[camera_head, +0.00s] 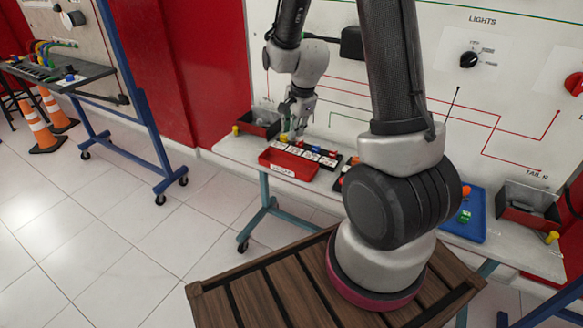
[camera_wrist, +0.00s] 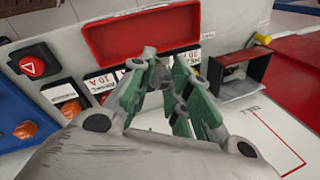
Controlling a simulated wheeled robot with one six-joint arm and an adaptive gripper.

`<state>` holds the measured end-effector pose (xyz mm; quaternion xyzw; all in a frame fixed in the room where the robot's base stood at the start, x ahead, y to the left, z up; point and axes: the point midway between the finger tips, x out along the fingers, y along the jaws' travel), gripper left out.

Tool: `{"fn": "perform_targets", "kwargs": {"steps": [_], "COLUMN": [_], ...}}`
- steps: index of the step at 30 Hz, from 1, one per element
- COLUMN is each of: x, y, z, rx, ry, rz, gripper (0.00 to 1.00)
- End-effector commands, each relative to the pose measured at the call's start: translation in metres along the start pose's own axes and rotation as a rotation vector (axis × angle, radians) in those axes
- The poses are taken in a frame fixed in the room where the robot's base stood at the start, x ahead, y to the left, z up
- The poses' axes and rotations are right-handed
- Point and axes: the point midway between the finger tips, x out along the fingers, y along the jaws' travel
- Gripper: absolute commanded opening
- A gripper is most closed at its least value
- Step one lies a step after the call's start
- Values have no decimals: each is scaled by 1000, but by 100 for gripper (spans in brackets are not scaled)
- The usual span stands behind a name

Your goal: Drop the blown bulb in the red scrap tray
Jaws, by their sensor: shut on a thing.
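The red scrap tray (camera_head: 290,173) lies on the shelf left of centre in the head view, with a white label on its front. Its bare red floor fills the top middle of the wrist view (camera_wrist: 150,35). My gripper (camera_head: 292,138) is at the back edge of the tray in the head view, pointing down. In the wrist view my gripper (camera_wrist: 163,60) has its green-sided fingers close together, tips near the tray's edge. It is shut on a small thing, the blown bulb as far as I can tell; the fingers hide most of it.
A row of white-labelled parts (camera_head: 322,155) stands right beside the tray. A dark bin (camera_head: 258,122) is at the shelf's left, and a yellow piece (camera_head: 236,130) is near it. A blue tray (camera_head: 470,232) with small coloured parts lies right. The panel (camera_head: 500,100) rises behind.

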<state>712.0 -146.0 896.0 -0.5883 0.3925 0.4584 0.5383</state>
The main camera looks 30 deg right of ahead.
Motion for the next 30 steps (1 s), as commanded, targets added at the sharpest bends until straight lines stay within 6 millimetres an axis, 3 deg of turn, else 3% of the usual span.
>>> {"fn": "perform_targets", "kwargs": {"steps": [9,20,21,24,30], "x": [33,38,38,38,38], "y": [10,11,11,11,11], "z": [0,0,0,0,0], "rx": [-1,-1,-1,-1,-1], "ry": [-1,0,-1,-1,-1], "rz": [3,1,1,1,1], "gripper": [5,5,22,40,44]}}
